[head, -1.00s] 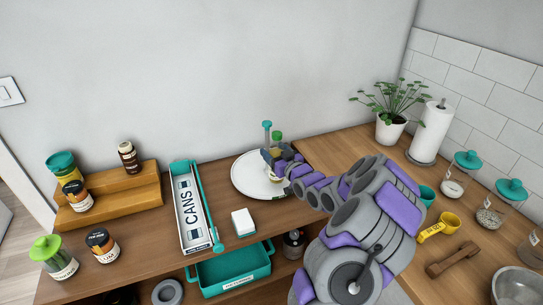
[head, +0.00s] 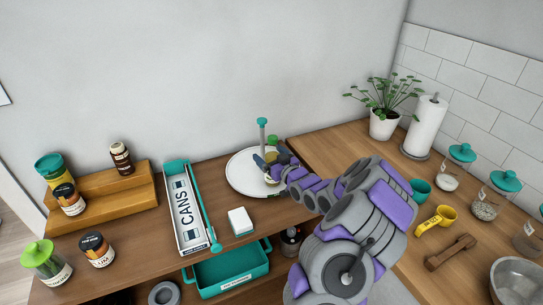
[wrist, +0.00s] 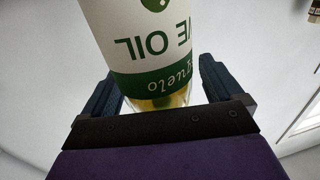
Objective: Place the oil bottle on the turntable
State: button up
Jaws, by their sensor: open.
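The white round turntable (head: 240,174) lies on the wooden top by the wall, with a teal-topped post (head: 263,124) rising from it. The oil bottle, with a green cap (head: 273,140), appears upright over the turntable. My gripper (head: 270,160) partly hides it, so its contact with the disc is hard to see. In the wrist view the bottle (wrist: 140,40), with its white and green label and yellow oil, sits between the two dark fingers. My gripper (wrist: 158,92) is open around it, with a gap visible at the left finger.
A CANS tray (head: 186,210) and a white block (head: 240,221) stand left and in front of the turntable. A stepped wooden riser (head: 105,205) with jars is further left. A potted plant (head: 383,120) and paper roll (head: 426,128) stand on the right counter.

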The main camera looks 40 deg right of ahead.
jog(key=shift+r, duration=0.1)
jog(key=s+p, duration=0.2)
jog(key=s, duration=1)
jog(key=a+n+g, duration=0.2)
jog(key=a+g, duration=0.8)
jog(key=a, duration=0.5)
jog(key=s+a+r+g, duration=0.2)
jog(key=s+a+g, duration=0.1)
jog(key=s+a, duration=0.4)
jog(key=s+a+r+g, duration=0.3)
jog(key=s+a, duration=0.3)
jog(key=s, duration=0.8)
jog(key=s+a+r+m+g+y, duration=0.1)
jog(key=s+a+r+g, duration=0.2)
jog(key=s+a, duration=0.4)
jog(key=s, duration=0.3)
jog(key=shift+s+a+r+g, duration=0.15)
jog(key=shift+s+a+g, duration=0.15)
jog(key=shift+a+g, duration=0.1)
